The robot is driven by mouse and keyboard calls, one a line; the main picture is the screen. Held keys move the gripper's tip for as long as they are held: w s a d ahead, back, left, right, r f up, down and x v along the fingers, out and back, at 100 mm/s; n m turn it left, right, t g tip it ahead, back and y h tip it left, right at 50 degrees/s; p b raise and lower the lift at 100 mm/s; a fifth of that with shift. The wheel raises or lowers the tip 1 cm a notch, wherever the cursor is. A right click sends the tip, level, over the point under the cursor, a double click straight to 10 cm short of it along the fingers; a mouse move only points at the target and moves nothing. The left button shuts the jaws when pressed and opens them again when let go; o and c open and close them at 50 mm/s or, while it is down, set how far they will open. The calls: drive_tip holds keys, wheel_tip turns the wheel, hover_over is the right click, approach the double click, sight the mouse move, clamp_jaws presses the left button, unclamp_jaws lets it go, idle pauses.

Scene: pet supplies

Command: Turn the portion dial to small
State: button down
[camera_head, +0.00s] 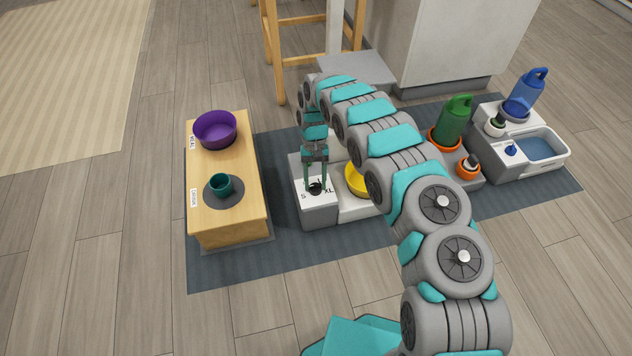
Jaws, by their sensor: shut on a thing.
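The portion dial (315,188) is a small black knob on the white top of a grey feeder (317,211). The letter S shows to its left and XL to its right; the other marks are hidden or too small to read. My gripper (315,184) points down from above, its two fingers shut on the dial. Which way the dial points cannot be made out. A yellow bowl (356,181) sits in the feeder's lower part, partly hidden behind my arm.
Left is a wooden stand with a purple bowl (215,128) and a teal cup (221,185). Right are a green bottle (453,122), an orange knob (467,167), a blue bottle (524,93) and a water basin (541,147). A stool stands behind. Bare mat lies in front of the feeder.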

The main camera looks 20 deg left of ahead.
drive_tip(key=shift+a+n+t+h, duration=0.1)
drive_tip(key=shift+n+t+h, duration=0.2)
drive_tip(key=shift+n, duration=0.8)
drive_tip(key=shift+c, duration=1.6)
unclamp_jaws()
drive_tip(key=v, duration=0.6)
drive_tip(key=shift+w+a+r, duration=0.15)
drive_tip(key=shift+a+r, duration=0.05)
drive_tip(key=shift+r, duration=0.15)
drive_tip(key=shift+w+r, duration=0.1)
drive_tip(key=shift+r, duration=0.35)
